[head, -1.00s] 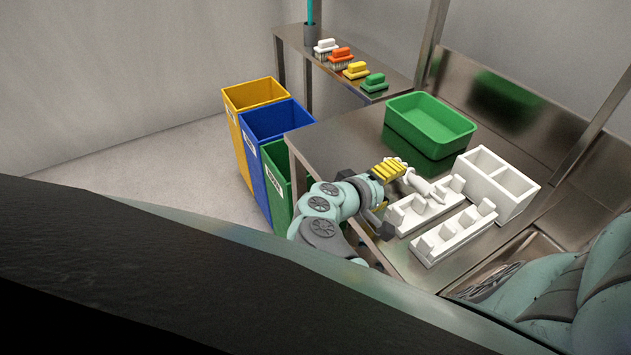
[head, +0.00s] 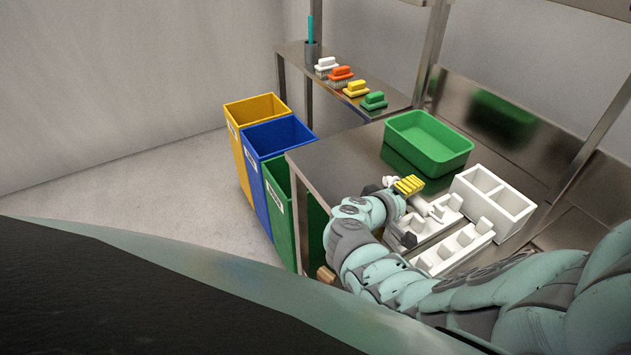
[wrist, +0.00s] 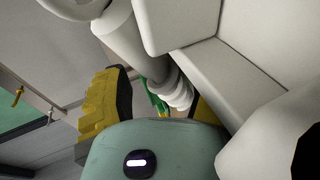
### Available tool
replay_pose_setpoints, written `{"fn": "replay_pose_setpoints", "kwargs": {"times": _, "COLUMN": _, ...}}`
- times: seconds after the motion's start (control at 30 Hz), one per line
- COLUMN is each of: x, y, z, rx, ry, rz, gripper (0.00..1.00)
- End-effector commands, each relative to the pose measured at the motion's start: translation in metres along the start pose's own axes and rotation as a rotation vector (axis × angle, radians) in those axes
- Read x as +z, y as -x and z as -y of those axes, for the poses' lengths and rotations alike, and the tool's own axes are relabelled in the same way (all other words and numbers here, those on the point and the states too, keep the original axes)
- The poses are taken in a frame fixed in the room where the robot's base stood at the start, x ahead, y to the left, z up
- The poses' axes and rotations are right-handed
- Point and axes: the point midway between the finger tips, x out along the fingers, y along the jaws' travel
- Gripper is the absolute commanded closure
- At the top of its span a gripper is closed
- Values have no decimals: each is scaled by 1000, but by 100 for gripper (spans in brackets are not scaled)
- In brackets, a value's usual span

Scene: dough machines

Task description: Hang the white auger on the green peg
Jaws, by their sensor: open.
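The white auger (head: 424,207) lies in the rear of two white notched racks (head: 432,228) on the steel table in the head view. My gripper (head: 408,187) is at its left end, with one yellow finger pad plainly visible. In the wrist view, the pale shaft of the auger (wrist: 128,42) runs down between the yellow pads of my gripper (wrist: 160,105). The gripper is open around it; I cannot tell whether a pad touches it. The green peg is not clearly identifiable in either view.
A white two-compartment box (head: 492,203) stands right of the racks, and a green tub (head: 428,143) behind them. The front rack (head: 455,247) is close to my arm. Yellow, blue and green bins stand left of the table. A yellow hook (wrist: 17,95) shows in the wrist view.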

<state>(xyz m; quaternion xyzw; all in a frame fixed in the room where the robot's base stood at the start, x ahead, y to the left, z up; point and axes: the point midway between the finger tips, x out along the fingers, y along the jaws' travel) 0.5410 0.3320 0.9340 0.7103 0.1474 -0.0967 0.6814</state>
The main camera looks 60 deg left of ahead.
Motion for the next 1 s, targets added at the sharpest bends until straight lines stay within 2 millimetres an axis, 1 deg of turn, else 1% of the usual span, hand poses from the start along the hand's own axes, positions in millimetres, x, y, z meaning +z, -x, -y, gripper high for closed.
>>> {"fn": "replay_pose_setpoints", "kwargs": {"times": 0.23, "x": 1, "y": -1, "z": 0, "rx": -1, "ry": -1, "rz": 2, "gripper": 41}}
{"fn": "replay_pose_setpoints", "kwargs": {"times": 0.27, "x": 1, "y": -1, "z": 0, "rx": -1, "ry": -1, "rz": 2, "gripper": 39}}
{"fn": "replay_pose_setpoints", "kwargs": {"times": 0.83, "x": 1, "y": -1, "z": 1, "rx": -2, "ry": 0, "rz": 2, "gripper": 97}}
{"fn": "replay_pose_setpoints", "kwargs": {"times": 0.87, "x": 1, "y": -1, "z": 1, "rx": -2, "ry": 0, "rz": 2, "gripper": 100}}
{"fn": "replay_pose_setpoints", "kwargs": {"times": 1.0, "x": 1, "y": -1, "z": 1, "rx": -2, "ry": 1, "rz": 3, "gripper": 100}}
